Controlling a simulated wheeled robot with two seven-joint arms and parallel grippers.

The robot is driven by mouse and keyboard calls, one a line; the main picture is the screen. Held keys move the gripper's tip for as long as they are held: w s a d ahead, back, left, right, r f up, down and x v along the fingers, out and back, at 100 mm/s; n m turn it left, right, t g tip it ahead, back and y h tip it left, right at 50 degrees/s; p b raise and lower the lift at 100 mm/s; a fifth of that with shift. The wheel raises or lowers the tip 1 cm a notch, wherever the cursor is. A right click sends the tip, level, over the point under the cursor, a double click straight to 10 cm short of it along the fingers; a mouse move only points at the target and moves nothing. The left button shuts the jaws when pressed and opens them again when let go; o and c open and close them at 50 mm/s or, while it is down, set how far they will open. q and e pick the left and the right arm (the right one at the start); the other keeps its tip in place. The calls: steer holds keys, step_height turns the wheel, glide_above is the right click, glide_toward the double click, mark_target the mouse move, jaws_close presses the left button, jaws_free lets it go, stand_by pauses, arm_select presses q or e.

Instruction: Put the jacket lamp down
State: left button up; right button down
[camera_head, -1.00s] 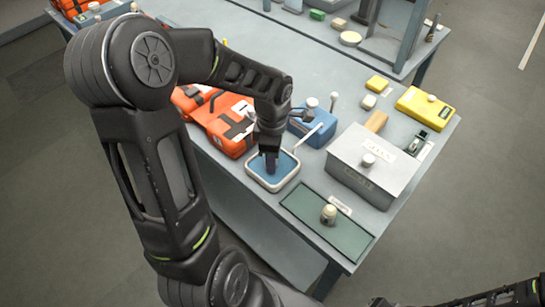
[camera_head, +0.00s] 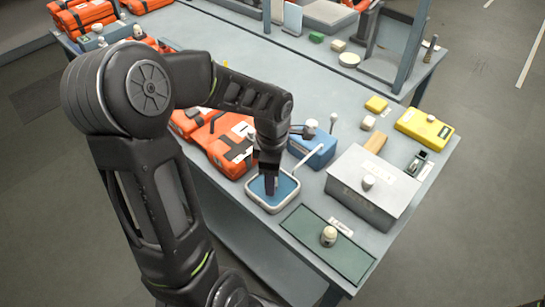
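My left gripper (camera_head: 271,183) points straight down over a small tray with a blue pad and pale rim (camera_head: 252,200). A small dark, purplish piece shows at its fingertips, at or just above the pad. I cannot tell whether this is the jacket lamp or part of the fingers, nor whether the fingers are open or shut. No other thing is clearly recognisable as the jacket lamp. A small cream-domed object (camera_head: 329,236) stands on the green mat (camera_head: 345,258) to the right. My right gripper is out of view.
Orange cases (camera_head: 228,143) lie left of the tray. A blue box (camera_head: 320,152) with a pale rod stands close behind it. A grey lidded box (camera_head: 350,193), a wooden block (camera_head: 376,142) and a yellow case (camera_head: 424,128) are to the right. The table's front edge is near.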

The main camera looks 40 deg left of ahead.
arm_select(q)
step_height(320, 180, up, 11)
steer(key=shift+b, duration=0.4)
steer(key=shift+o, duration=0.2)
steer(key=shift+f, duration=0.1)
stand_by(1.5)
